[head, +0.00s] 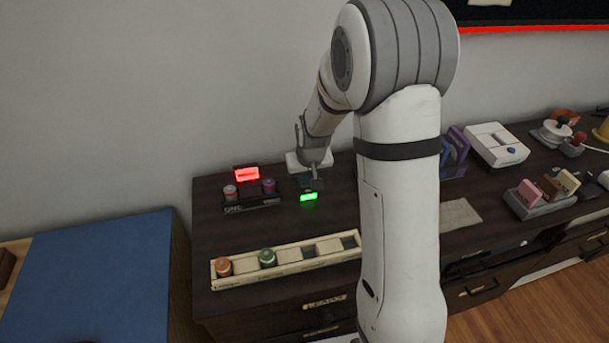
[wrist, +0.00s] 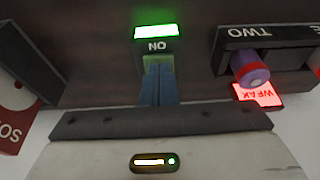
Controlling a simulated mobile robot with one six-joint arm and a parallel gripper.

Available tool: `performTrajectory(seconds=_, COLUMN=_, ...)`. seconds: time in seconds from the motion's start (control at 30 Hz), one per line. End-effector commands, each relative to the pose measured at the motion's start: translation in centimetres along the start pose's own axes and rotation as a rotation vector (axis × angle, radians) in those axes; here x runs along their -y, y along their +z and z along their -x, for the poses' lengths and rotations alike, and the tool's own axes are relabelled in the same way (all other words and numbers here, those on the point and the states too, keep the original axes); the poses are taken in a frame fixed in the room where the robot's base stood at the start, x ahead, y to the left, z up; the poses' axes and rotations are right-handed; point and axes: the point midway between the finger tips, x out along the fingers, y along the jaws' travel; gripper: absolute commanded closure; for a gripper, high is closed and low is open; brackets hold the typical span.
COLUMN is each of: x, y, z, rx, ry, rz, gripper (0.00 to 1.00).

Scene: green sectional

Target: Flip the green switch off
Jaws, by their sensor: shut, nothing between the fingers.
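The green switch (head: 308,197) is a small dark box with a bright green lit panel, on the dark cabinet top. In the wrist view the switch (wrist: 156,46) appears inverted, with its panel lit green and the label ON beside it. My gripper (head: 314,174) is over the box in the head view. In the wrist view my gripper (wrist: 158,68) has its blue-grey fingers together and empty, tips right at the greenish part below the label. I cannot tell whether they touch it. The fingertips partly hide that part.
Left of the switch stands a dark battery holder (head: 252,204) with a red lit sign (head: 247,173). In front is a long cream tray (head: 290,262) with an orange and a green battery. A white box (head: 497,146) stands farther right. A blue-topped surface (head: 95,285) is at left.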

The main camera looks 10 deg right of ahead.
Motion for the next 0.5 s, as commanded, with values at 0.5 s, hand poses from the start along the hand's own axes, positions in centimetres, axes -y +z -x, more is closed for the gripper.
performTrajectory(seconds=0.5, x=0.0, y=0.0, z=4.6, rx=-0.002, ry=0.000, rz=0.000, gripper=1.00)
